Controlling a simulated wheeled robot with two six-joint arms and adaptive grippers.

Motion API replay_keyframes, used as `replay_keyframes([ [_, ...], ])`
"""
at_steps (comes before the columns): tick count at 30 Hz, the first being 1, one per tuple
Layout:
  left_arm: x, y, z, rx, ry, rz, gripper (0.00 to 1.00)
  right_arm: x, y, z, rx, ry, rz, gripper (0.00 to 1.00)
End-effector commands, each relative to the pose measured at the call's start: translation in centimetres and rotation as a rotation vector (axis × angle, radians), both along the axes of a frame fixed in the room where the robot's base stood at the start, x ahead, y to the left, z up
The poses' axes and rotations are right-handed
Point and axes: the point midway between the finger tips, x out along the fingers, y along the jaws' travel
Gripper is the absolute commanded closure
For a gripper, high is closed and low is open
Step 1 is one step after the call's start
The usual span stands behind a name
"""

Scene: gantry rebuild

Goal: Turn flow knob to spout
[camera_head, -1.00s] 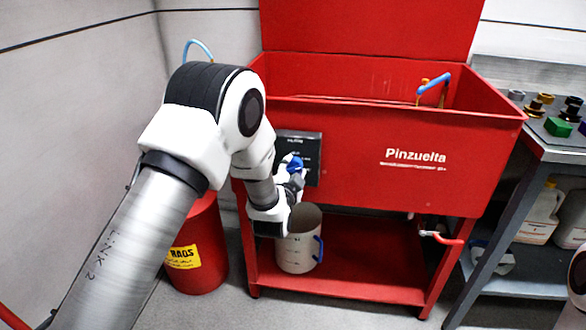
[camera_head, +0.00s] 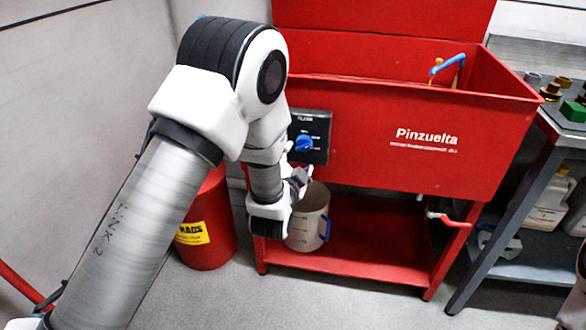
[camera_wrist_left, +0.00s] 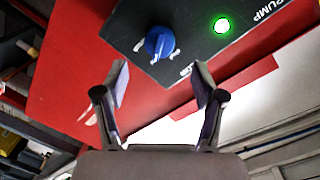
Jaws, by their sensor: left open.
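The blue flow knob (camera_head: 304,143) sits on a dark control panel (camera_head: 320,156) on the front of a red parts washer. My left gripper (camera_head: 301,180) is just below the knob and apart from it. In the left wrist view the knob (camera_wrist_left: 160,42) shows beyond the open fingertips (camera_wrist_left: 160,82), with nothing between them. White marks surround the knob, but I cannot read which one it points to. A green light (camera_wrist_left: 222,25) glows beside the word PUMP on the panel (camera_wrist_left: 185,20). A spout with a blue hose (camera_head: 448,65) stands in the washer basin. My right gripper is out of view.
A pale bucket with a blue handle (camera_head: 308,232) stands on the washer's lower shelf, just below my left gripper. A red bin with a yellow label (camera_head: 208,253) is to the left. A grey workbench with small parts (camera_head: 548,135) stands at right.

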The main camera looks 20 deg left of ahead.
Motion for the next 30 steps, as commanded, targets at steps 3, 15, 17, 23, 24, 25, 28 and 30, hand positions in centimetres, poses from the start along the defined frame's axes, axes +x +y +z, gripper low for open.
replay_keyframes([
  [3,-2.8,-0.6,0.2,0.004,0.002,-0.002,0.31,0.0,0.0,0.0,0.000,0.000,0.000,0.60],
  [15,-5.2,-1.0,0.4,0.000,-0.001,0.000,0.31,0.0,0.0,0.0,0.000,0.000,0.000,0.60],
  [17,-5.2,-1.0,0.4,0.000,-0.001,0.000,0.31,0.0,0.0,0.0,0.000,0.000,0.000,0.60],
  [23,-5.2,-1.0,0.3,0.001,0.002,0.000,0.31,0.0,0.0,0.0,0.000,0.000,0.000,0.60],
  [24,-5.3,-1.0,-0.1,0.000,0.009,0.000,0.31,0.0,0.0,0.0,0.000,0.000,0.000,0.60],
  [25,-5.4,-1.0,-0.7,-0.001,0.020,0.001,0.31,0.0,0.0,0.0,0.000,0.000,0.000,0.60],
  [28,-6.6,-0.3,-4.9,-0.012,0.100,0.016,0.31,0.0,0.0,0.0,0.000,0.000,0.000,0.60],
  [30,-8.6,0.4,-9.7,-0.027,0.203,0.029,0.31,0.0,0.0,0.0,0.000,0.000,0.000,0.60],
])
